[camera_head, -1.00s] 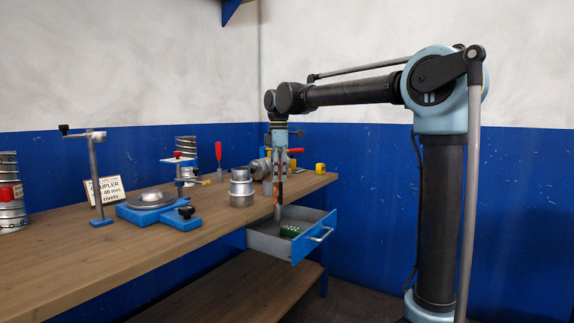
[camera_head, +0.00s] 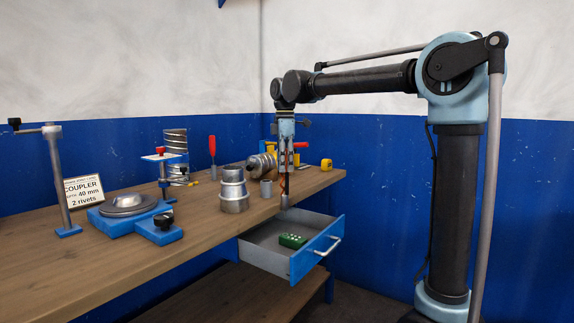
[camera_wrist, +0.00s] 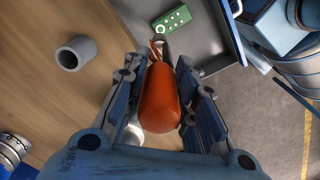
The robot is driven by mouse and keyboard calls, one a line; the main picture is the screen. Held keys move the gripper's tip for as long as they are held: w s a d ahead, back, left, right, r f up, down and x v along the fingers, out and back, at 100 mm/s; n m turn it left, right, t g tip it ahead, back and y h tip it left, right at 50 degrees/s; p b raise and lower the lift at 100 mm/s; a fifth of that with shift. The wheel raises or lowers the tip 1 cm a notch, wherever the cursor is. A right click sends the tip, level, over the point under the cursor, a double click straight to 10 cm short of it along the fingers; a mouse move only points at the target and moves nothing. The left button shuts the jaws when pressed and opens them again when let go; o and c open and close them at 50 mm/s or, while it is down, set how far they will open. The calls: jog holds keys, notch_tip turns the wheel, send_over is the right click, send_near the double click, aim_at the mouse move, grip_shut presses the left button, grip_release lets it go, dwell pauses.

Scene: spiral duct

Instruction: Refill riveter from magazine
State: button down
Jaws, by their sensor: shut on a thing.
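My gripper (camera_head: 286,150) hangs over the front edge of the workbench beside the open drawer, pointing down. In the wrist view its fingers (camera_wrist: 165,85) are shut around an orange-red handle (camera_wrist: 160,98), which looks like the riveter; its thin grey nose (camera_head: 285,190) points down in the head view. The green magazine (camera_head: 293,240), a small block with several holes on top, lies in the open drawer, below the riveter's tip and apart from it. It also shows at the top of the wrist view (camera_wrist: 172,19). Whether the riveter holds a rivet cannot be seen.
The blue-fronted drawer (camera_head: 318,252) stands open. On the workbench (camera_head: 130,262) are a grey cup (camera_head: 266,189), a metal duct reducer (camera_head: 233,190), a blue fixture with a round disc (camera_head: 128,204), a red-handled tool (camera_head: 212,152) and a coupler sign (camera_head: 83,191).

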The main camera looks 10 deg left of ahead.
aim_at(286, 182)
jog(key=shift+w+d, duration=0.1)
jog(key=shift+f, duration=2.9)
jog(key=shift+d+f, duration=0.1)
jog(key=shift+f, duration=0.55)
dwell(1.1)
